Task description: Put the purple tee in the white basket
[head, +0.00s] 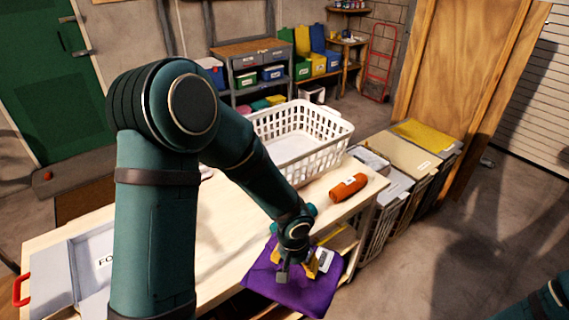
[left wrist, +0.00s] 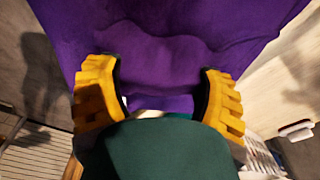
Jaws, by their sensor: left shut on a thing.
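The purple tee (head: 300,290) is a folded cloth at the near edge of the wooden table in the head view. My left gripper (head: 301,262) is shut on it. In the left wrist view, the purple tee (left wrist: 160,50) spans the space beyond and between the yellow fingers of the left gripper (left wrist: 160,98). I cannot tell whether the cloth is clear of the table. The white basket (head: 335,128) stands upright on the table, farther back than the gripper, and its visible inside looks empty. My right gripper is out of view; only a bit of that arm shows at the lower right.
An orange rolled cloth (head: 348,187) lies on the table (head: 215,240) in front of the basket. A grey tray (head: 50,278) with a red handle is at the left. Sorting bins (head: 415,150) stand beyond the table's right edge. The table's middle is partly hidden by my arm.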

